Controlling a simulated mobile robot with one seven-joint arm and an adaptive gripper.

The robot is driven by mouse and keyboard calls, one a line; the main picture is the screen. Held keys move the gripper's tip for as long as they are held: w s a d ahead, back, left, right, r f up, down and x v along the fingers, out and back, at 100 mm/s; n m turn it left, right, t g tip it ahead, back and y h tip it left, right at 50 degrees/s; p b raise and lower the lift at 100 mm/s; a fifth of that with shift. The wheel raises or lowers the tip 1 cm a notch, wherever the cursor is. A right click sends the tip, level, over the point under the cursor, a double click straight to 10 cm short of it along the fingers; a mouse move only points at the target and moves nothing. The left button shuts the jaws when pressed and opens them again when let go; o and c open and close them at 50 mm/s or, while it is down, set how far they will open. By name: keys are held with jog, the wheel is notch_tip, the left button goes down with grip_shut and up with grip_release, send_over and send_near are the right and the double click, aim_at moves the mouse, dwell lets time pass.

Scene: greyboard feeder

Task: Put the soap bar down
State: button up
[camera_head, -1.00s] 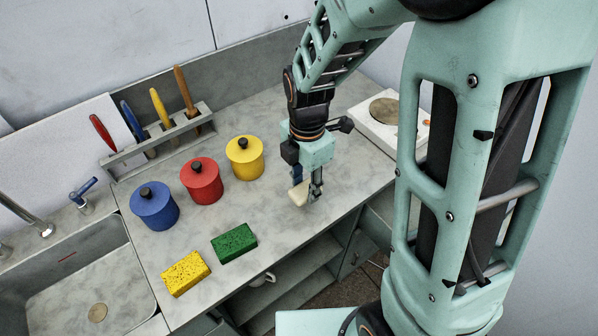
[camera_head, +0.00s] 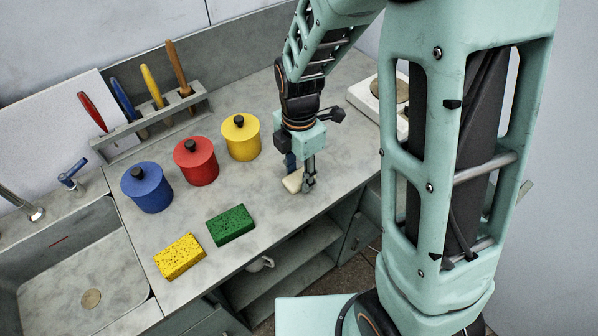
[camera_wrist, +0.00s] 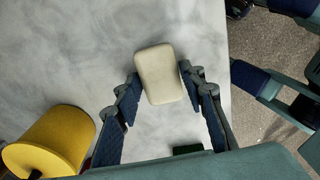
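The soap bar (camera_head: 292,182) is a cream, rounded block near the front edge of the grey counter. My gripper (camera_head: 300,174) points down over it, with one finger on each side. In the wrist view the soap bar (camera_wrist: 160,72) lies between the fingertips of my gripper (camera_wrist: 160,88), slightly tilted, with the tips against its sides. The gripper looks shut on it. The soap bar is at or very close to the counter surface; any small gap below it is hidden.
Green (camera_head: 231,225) and yellow (camera_head: 180,257) sponges lie to the left. Blue (camera_head: 147,189), red (camera_head: 196,163) and yellow (camera_head: 240,139) lidded pots stand behind them. A white block with a round plate (camera_head: 365,98) is at back right. The counter around the soap is clear.

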aim_at(299, 177)
jog(key=shift+o, duration=1.4)
jog(key=shift+r, duration=0.15)
notch_tip(299, 177, up, 12)
jog(key=p, duration=0.1)
jog(key=shift+r, duration=0.1)
